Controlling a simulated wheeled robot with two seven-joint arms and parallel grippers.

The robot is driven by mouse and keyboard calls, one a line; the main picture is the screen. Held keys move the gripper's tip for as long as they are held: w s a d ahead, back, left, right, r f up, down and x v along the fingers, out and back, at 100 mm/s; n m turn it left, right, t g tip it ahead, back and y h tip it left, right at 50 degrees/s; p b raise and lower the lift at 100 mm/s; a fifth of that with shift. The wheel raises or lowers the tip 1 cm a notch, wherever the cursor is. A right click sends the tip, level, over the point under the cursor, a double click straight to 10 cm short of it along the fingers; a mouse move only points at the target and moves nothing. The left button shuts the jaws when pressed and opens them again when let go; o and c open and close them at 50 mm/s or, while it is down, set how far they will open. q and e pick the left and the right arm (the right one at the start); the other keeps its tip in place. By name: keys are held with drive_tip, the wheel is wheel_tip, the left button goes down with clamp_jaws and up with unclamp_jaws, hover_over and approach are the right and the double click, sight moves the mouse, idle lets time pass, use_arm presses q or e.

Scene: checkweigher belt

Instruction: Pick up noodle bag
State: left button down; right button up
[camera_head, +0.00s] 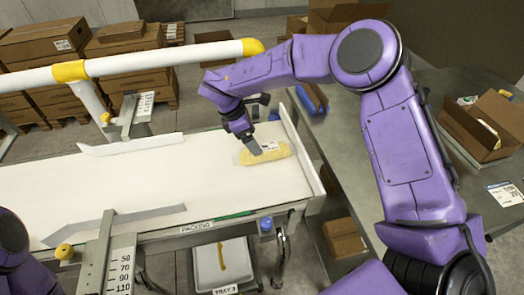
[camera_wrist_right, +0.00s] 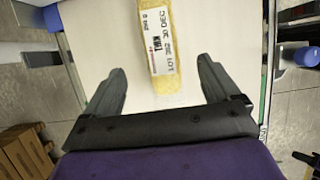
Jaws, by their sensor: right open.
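The noodle bag (camera_head: 265,154) is a clear pack of yellow noodles lying on the white belt (camera_head: 180,178) near its right end. In the right wrist view the noodle bag (camera_wrist_right: 158,45) is long and narrow with a white printed label, and it lies ahead of and between my right fingers. My right gripper (camera_head: 254,147) is over the bag in the head view. In the wrist view my right gripper (camera_wrist_right: 163,85) is open, with bare belt showing between its two dark fingers and the bag. My left gripper is out of view; only a purple part of my left arm shows at the lower left.
White guide rails (camera_head: 130,144) edge the belt, and a low wall (camera_head: 300,150) closes its right end. A grey table with an open carton (camera_head: 480,125) stands at the right. A grey tray (camera_head: 222,265) is below the belt. Stacked boxes (camera_head: 45,42) stand behind.

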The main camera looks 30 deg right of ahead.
sight(265, 153)
drive_tip(key=f, duration=0.1)
drive_tip(key=s+d+f, duration=0.1)
drive_tip(key=shift+s+f+b, duration=0.1)
drive_tip(key=shift+f+b, duration=0.2)
drive_tip(key=shift+b, duration=0.1)
drive_tip(key=x, duration=0.2)
drive_tip(key=w+b+x, duration=0.1)
drive_tip(key=x, duration=0.1)
drive_tip(key=shift+d+f, duration=0.35)
drive_tip(key=shift+s+d+f, duration=0.1)
drive_tip(key=shift+d, duration=0.05)
drive_tip(key=shift+s+r, duration=0.2)
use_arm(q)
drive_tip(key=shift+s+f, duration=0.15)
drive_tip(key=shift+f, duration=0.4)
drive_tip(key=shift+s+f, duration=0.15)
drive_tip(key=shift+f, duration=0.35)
use_arm(e)
drive_tip(key=shift+w, duration=0.1)
drive_tip(key=c, duration=1.3)
